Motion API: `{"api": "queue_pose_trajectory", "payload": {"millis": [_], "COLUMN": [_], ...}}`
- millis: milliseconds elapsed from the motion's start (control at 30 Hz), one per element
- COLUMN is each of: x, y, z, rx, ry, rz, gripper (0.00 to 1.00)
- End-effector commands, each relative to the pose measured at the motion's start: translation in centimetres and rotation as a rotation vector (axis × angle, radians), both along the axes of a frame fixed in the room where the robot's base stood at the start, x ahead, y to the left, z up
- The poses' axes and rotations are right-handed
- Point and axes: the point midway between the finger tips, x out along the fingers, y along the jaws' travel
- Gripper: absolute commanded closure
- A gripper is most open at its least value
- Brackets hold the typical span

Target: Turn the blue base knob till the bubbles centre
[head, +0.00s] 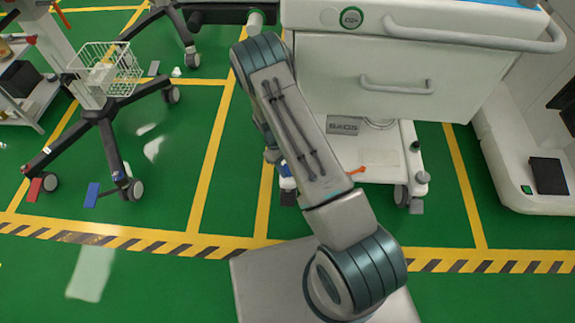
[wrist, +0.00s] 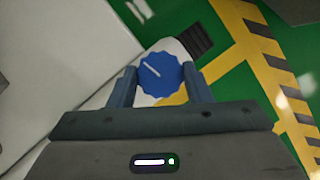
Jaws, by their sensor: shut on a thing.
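The blue base knob (wrist: 160,73) is in the wrist view, a scalloped disc with a white line slanting from upper left to lower right. My gripper (wrist: 160,82) has one finger on each side of the knob and is shut on it. The knob sits on a white base part (wrist: 174,47) of the cart. In the head view my arm hides the gripper and most of the knob's surroundings. I cannot make out any bubbles in either view.
The white cart (head: 385,70) with a drawer handle stands in front of me. A wheeled stand with a wire basket (head: 107,68) is at the left. A white unit (head: 530,150) stands at the right. Green floor (head: 150,220) with yellow lines is open at the front left.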

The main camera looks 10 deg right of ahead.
Motion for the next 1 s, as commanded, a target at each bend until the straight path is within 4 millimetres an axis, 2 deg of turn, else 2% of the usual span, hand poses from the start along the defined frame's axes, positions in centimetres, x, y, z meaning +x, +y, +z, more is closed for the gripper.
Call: {"api": "queue_pose_trajectory", "payload": {"millis": [467,500,567,867,1000], "x": [0.1,0.1,0.1,0.1,0.6], "y": [0.2,0.1,0.1,0.0,0.4], "z": [-0.1,-0.1,0.0,0.2,1.8], "rx": [0.004,0.003,0.002,0.001,0.002], "ry": [-0.002,-0.003,-0.002,-0.002,-0.004], "rz": [-0.012,-0.012,-0.012,-0.014,-0.013], "gripper": [0.78,0.47,0.34,0.34,0.34]}}
